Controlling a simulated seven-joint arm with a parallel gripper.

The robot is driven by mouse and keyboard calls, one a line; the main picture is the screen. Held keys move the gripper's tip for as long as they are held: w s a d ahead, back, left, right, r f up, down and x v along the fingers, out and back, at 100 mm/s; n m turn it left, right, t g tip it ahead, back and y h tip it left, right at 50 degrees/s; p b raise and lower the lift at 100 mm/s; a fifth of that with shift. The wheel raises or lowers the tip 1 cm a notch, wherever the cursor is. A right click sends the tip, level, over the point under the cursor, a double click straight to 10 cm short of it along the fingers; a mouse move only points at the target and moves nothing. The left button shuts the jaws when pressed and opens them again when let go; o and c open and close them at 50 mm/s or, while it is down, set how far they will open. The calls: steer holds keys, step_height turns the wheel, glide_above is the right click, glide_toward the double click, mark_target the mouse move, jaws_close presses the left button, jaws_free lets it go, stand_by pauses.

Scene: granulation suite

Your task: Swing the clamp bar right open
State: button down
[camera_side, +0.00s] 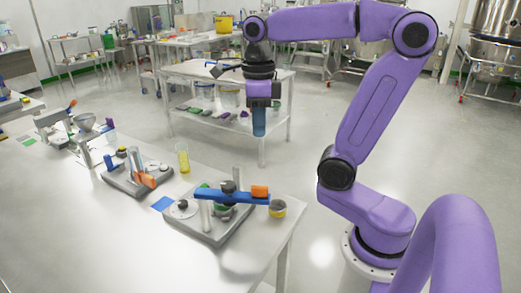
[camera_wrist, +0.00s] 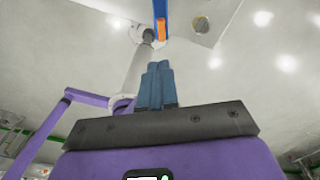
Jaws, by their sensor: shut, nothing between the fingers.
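The blue clamp bar (camera_side: 228,196) lies level across the near grey fixture at the table's right end, above a green-and-grey part beneath it. An orange block (camera_side: 260,191) sits at its right end and a dark knob (camera_side: 229,187) near its middle. In the wrist view, the bar (camera_wrist: 159,7) and its orange block (camera_wrist: 162,28) show at the top centre, beyond my fingers. My gripper (camera_side: 259,133) hangs pointing down, above and behind the bar, clear of it. Its blue fingers (camera_wrist: 160,66) are together and empty.
A grey upright post (camera_side: 236,174) rises beside the bar. A second fixture (camera_side: 138,178) and a yellow cylinder (camera_side: 183,158) stand further left. The table's front area is bare.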

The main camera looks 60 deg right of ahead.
steer(key=w+d+f+m+g+y, duration=0.1)
steer(key=w+d+f+m+y, duration=0.3)
steer(key=m, duration=0.6)
steer(key=d+f+m+g, duration=0.1)
steer(key=d+f+m, duration=0.1)
steer(key=d+m, duration=0.55)
steer(key=s+a+f+m, duration=0.2)
steer(key=a+f, duration=0.6)
steer(key=f, duration=0.1)
steer(key=shift+s+a, duration=0.25)
steer(key=shift+s, duration=0.15)
stand_by(0.7)
